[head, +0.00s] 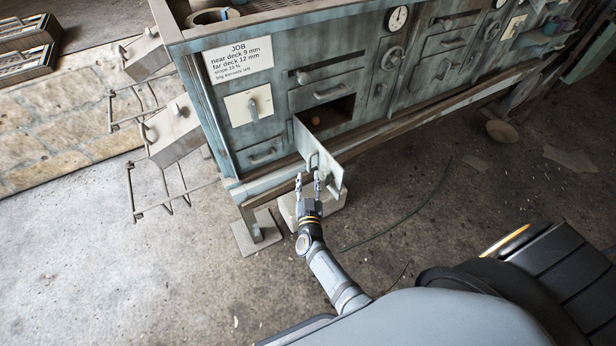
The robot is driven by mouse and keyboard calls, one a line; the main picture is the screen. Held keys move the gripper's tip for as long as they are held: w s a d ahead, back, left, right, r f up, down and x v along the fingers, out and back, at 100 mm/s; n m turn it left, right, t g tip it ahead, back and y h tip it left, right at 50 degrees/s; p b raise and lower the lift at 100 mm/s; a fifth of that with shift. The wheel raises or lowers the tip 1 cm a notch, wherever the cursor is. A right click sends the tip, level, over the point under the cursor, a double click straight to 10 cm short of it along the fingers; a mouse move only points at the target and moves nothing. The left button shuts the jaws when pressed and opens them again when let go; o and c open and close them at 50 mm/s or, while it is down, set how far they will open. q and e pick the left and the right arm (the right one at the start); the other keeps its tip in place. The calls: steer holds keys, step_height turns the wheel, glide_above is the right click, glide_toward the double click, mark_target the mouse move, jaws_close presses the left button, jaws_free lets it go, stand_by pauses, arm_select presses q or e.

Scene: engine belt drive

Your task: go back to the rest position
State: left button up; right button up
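My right gripper (308,180) is in front of the pulled-out drawer (328,172) of the blue-green cabinet. Its two fingers stand apart with nothing seen between them. The fingertips are close below the drawer's small handle (314,160); I cannot tell whether they touch it. A small orange-brown round thing (316,121) shows inside the dark drawer opening. My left gripper is not in view.
The worn cabinet (262,133) spans the top, with other drawers, levers and gauges. Grey boxes with wire frames (172,130) stick out at its left end. A pale block (290,208) lies below the drawer. Concrete floor is open at lower left.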

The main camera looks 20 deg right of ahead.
stand_by(0.3)
steer(key=s+a+f+n+g+y+p, duration=0.1)
steer(key=s+f+n+g+y+p, duration=0.15)
steer(key=s+f, duration=0.65)
steer(key=s+f+n+g+y+p, duration=0.15)
steer(key=s+f+g+y, duration=0.35)
steer(key=f, duration=0.6)
steer(key=s+d+f+g, duration=0.2)
steer(key=s+f, duration=0.1)
steer(key=s, duration=0.7)
steer(key=s+d+f+g+h+p, duration=0.1)
steer(key=s+d+f+g, duration=0.2)
steer(key=s, duration=0.7)
steer(key=s+d+f+g+h, duration=0.1)
steer(key=s+d+f+g, duration=0.1)
steer(key=s, duration=0.8)
step_height(320, 180, down, 2)
steer(key=shift+s+d+f+n+g, duration=0.1)
steer(key=shift+s+d+n+g, duration=0.1)
steer(key=shift+s+n+g, duration=0.25)
steer(key=shift+w, duration=0.15)
